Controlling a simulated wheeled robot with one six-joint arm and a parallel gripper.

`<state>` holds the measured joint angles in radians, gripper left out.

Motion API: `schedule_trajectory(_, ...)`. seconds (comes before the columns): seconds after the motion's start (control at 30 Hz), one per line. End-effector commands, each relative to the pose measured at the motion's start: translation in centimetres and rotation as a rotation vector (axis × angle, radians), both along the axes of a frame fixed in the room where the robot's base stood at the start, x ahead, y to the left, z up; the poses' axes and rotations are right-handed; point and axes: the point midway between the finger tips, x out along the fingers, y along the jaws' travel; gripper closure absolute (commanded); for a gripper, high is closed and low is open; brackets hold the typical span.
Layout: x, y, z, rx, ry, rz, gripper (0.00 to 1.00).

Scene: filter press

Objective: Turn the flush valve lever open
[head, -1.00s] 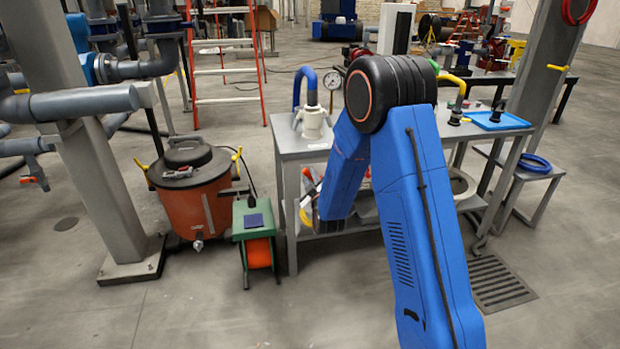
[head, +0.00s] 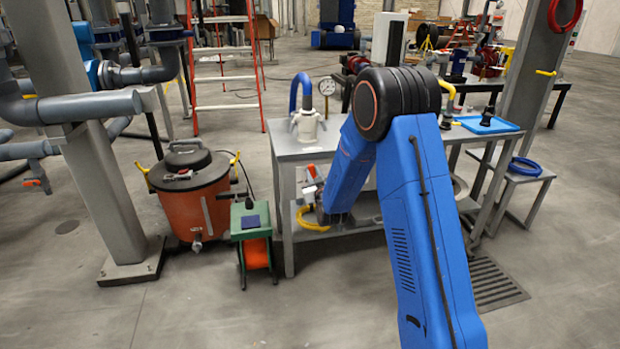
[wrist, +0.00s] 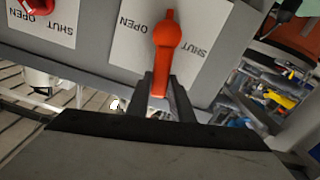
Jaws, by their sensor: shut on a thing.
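In the wrist view an orange lever (wrist: 166,45) sits on a grey box face, over a white plate (wrist: 126,40) marked OPEN to its left and SHUT to its right. The lever's handle points down in the picture, between the two words. My gripper (wrist: 164,84) is shut on the lower end of this handle, with one dark finger on each side. In the head view my blue arm reaches down at the bench's left end, and my gripper cannot be made out there.
A second red-orange lever (wrist: 37,5) with its own SHUT and OPEN plate is at the upper left of the wrist view. In the head view a grey bench (head: 285,150), an orange drum (head: 190,205) and a green stand (head: 250,222) are close by. Open floor lies in front.

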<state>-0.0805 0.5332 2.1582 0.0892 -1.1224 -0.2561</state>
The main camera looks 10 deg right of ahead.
Motion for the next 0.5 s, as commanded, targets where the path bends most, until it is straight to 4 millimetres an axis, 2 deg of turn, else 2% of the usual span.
schedule_trajectory(0.5, -0.1, -3.4, -0.3, 0.489, 0.003, -0.003, 1.0)
